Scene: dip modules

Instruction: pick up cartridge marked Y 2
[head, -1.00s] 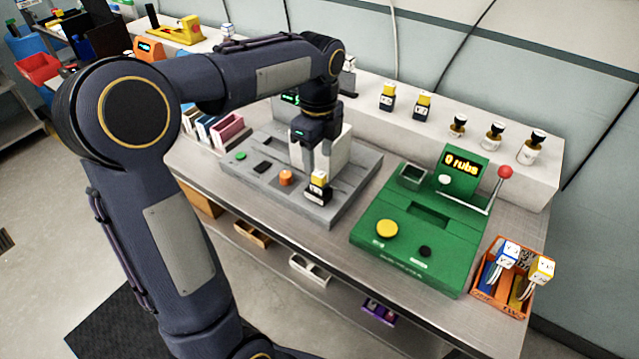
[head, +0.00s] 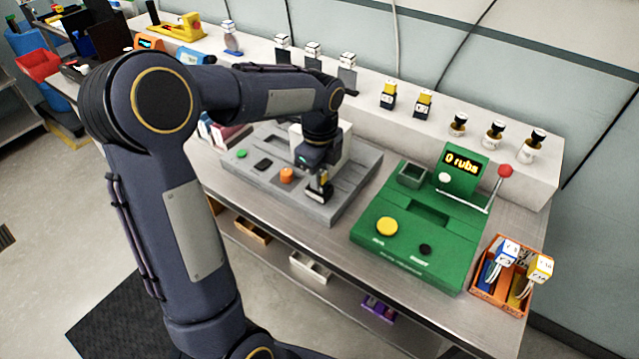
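A cartridge (head: 318,195) with a black body, a pale label and a yellow top stands at the front right of the grey machine (head: 345,198). Its marking is too small to read. My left gripper (head: 319,183) points down over it, with the fingers at its upper part, hiding most of the yellow top. I cannot tell whether the fingers have closed on it. Two similar yellow and black cartridges (head: 388,95) (head: 422,104) stand on the white rear ledge. My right gripper is not in view.
A green machine (head: 385,250) reading "0 rubs" stands to the right, with a red-knobbed lever (head: 505,171). An orange bin (head: 500,300) holds blue and yellow modules. Black-topped white pieces (head: 494,135) and white-topped pieces (head: 313,50) line the ledge (head: 560,180).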

